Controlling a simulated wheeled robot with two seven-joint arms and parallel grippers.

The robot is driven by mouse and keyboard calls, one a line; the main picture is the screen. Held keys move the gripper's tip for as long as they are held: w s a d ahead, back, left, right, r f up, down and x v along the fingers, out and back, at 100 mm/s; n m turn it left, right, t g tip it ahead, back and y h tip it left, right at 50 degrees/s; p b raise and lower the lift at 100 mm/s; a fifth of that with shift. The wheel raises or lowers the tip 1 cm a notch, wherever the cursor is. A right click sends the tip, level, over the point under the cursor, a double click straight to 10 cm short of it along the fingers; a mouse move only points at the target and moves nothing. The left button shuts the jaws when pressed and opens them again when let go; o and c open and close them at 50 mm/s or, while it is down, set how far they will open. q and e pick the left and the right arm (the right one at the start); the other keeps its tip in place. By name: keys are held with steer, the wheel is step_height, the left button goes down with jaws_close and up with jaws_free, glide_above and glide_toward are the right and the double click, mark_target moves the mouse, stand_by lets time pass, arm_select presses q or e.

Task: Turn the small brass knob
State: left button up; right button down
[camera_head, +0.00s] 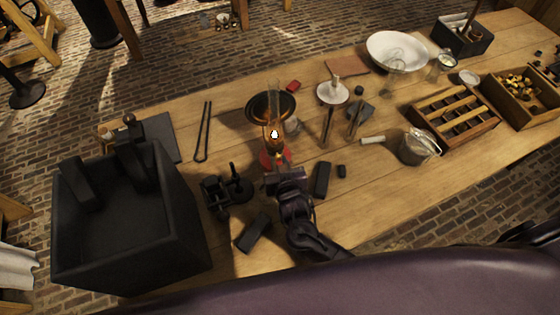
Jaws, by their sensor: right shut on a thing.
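A lit oil lamp with a clear glass chimney (274,100) and a red base (265,159) stands upright near the middle of the table. A small flame glows inside the glass. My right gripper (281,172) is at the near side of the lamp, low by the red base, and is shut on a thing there. The small brass knob cannot be made out; the gripper's jaws appear to cover it. My left gripper is not in view.
A large black basin (190,232) stands at the left. A black fixture (228,190) and dark blocks (322,180) flank my right arm. A dark round dish (257,108) is behind the lamp. A metal pitcher (415,150) and wooden rack (478,132) stand right.

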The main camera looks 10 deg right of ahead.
steer(key=shift+r, duration=0.1)
stand_by(0.3)
steer(key=c, duration=1.3)
jaws_free()
steer(key=b+v, duration=0.1)
steer(key=v, duration=0.6)
steer(key=shift+s, duration=0.4)
steer(key=shift+s+a, duration=0.1)
